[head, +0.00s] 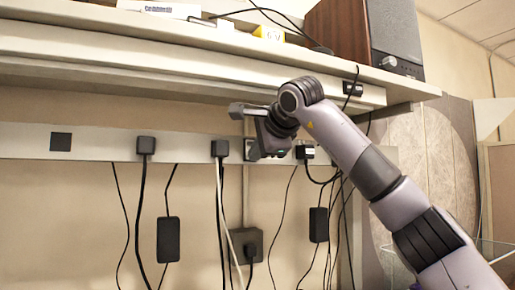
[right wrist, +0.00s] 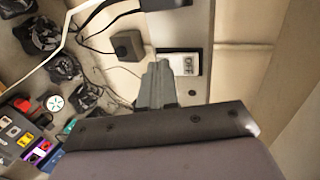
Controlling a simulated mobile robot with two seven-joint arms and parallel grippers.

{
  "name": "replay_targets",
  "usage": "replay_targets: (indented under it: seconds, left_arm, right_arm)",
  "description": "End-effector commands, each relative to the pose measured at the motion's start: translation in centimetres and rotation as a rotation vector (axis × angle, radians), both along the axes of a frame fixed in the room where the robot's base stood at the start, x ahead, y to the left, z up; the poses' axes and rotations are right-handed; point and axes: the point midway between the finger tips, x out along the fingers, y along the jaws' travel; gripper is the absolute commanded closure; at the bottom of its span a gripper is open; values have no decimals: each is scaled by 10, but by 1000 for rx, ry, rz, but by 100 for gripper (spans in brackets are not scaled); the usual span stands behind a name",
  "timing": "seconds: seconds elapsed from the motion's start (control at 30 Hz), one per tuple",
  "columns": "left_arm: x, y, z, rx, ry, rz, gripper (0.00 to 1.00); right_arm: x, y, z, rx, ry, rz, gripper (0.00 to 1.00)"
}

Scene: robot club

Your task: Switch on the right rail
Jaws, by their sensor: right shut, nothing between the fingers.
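A long pale power rail (head: 100,142) runs along the wall under the shelf, with black plugs and sockets on it. My right gripper (head: 268,147) is in front of the rail, right of a plug (head: 220,148), and hides part of it. In the right wrist view, my right gripper (right wrist: 158,70) is shut with nothing in it, its fingers close to a white switch panel (right wrist: 184,64) in a dark frame. The panel reads "OFF". Whether the fingertips touch it cannot be told. My left gripper is out of view.
Cables hang below the rail, with black adapters (head: 168,240) on some. A grey box (head: 246,246) is on the wall below. The shelf (head: 140,45) overhangs the rail and carries a speaker (head: 393,38). In the wrist view, fans (right wrist: 47,36) and small coloured items lie at left.

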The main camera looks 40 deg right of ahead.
Motion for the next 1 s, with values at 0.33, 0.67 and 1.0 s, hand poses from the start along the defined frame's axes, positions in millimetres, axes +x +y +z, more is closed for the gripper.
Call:
replay_targets:
  seconds: [0.33,0.67,1.0]
  left_arm:
    - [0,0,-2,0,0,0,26]
    - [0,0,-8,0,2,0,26]
    - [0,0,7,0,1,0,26]
  right_arm:
    - [1,0,-2,-1,-5,0,100]
    - [5,-2,-3,-17,-59,-2,100]
    - [5,-2,11,-17,-63,-2,100]
